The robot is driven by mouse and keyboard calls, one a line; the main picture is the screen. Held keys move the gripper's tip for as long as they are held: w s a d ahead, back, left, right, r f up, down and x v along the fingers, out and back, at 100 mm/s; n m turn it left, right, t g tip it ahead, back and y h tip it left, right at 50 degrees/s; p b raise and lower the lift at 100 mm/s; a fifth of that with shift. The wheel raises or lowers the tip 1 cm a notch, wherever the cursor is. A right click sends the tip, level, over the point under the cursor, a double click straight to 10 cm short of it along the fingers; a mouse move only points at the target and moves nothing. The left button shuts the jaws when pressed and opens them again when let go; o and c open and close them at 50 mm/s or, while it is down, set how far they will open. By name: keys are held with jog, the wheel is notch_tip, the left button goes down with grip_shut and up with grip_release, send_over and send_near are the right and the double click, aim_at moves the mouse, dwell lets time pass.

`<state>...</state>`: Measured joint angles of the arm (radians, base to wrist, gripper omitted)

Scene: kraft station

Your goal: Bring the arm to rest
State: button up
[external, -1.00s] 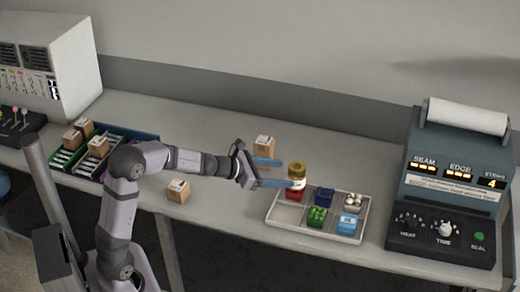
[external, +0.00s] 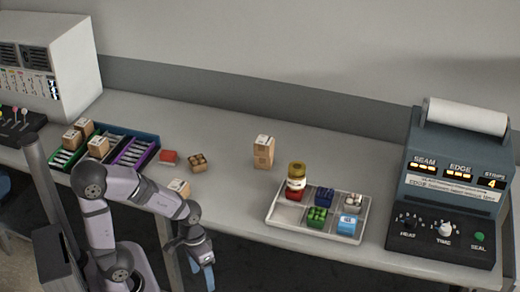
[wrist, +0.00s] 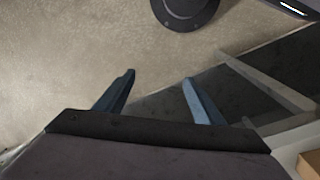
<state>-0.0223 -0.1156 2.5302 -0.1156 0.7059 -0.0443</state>
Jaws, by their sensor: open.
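My gripper (external: 207,272) hangs pointing down in front of the table's front edge, left of the tray. In the wrist view my gripper (wrist: 160,85) shows two blue fingers spread apart with nothing between them. Below it are the floor (wrist: 60,50) and the dark space by the table legs. My arm is folded back near its base, away from the items on the table.
A light tray (external: 272,222) holds several coloured items and a yellow-topped jar (external: 296,177). A tall carton (external: 264,152) stands behind. A small box (external: 179,187) sits close behind my arm. Coloured bins (external: 136,152) are at left, a sealing machine (external: 445,190) at right.

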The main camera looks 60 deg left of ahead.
jog(key=shift+s+a+f+m+y, duration=0.15)
jog(key=shift+s+a+m+y, duration=0.35)
jog(key=shift+s+a+m, duration=0.3)
jog(key=shift+w+d, duration=0.1)
notch_tip(320, 180, up, 6)
jog(key=p, duration=0.5)
jog(key=shift+f+p, duration=0.1)
jog(key=shift+p, duration=0.3)
